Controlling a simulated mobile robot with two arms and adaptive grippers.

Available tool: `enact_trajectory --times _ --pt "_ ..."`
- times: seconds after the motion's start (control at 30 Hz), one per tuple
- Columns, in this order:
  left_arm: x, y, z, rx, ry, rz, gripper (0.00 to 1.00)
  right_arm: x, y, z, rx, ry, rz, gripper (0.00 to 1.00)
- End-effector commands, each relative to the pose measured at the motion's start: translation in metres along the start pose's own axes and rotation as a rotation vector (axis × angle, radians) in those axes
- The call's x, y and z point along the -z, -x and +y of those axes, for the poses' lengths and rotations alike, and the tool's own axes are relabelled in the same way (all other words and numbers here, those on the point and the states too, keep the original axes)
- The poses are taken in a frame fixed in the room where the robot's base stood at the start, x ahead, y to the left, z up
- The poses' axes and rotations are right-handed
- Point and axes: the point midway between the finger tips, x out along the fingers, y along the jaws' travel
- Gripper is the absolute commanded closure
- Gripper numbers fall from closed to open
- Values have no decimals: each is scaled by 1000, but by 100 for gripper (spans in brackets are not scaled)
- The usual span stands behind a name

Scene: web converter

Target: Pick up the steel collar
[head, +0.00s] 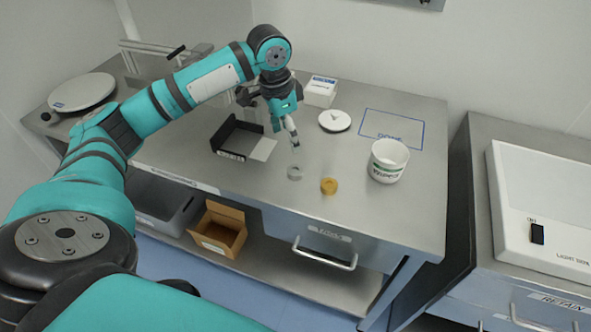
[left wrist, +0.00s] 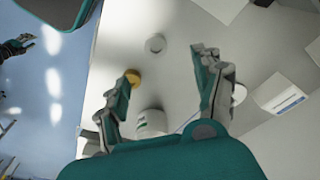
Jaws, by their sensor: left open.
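The steel collar (head: 294,172) is a small grey ring lying on the steel bench near its front edge. It also shows in the left wrist view (left wrist: 155,44), beyond and between my fingertips. My left gripper (head: 293,138) is open and empty above the bench, a little behind the collar and apart from it. Its two spread fingers show in the left wrist view (left wrist: 165,68). What looks like my right gripper (left wrist: 20,45) is small at the left edge of that view, over the floor; its jaws are unclear.
A brass-coloured collar (head: 329,186) lies just right of the steel one. A white tub (head: 388,162) stands farther right. A black open-sided tray (head: 236,137) is to the left. A white round disc (head: 334,121) and small white box (head: 320,91) are behind. Blue-outlined area (head: 391,128) is clear.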

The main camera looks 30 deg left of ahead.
Motion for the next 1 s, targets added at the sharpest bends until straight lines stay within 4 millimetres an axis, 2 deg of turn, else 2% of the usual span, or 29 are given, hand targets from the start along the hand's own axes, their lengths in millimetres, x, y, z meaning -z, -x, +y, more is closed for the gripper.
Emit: enact_trajectory --times 0.1,0.3,0.57,0.8,1.0 --pt "0 -26 1 -3 0 -4 32 -8 6 -1 1 0 -13 60" --pt "0 -57 1 -2 0 0 32 -3 9 0 0 -1 -8 60" --pt "-2 -76 4 -1 -1 -1 32 5 16 1 -1 -1 4 60" --pt "-5 -110 9 -1 0 0 32 6 25 1 -1 -1 4 60" --pt "-5 -117 9 1 -2 2 32 6 25 0 1 -2 5 60"
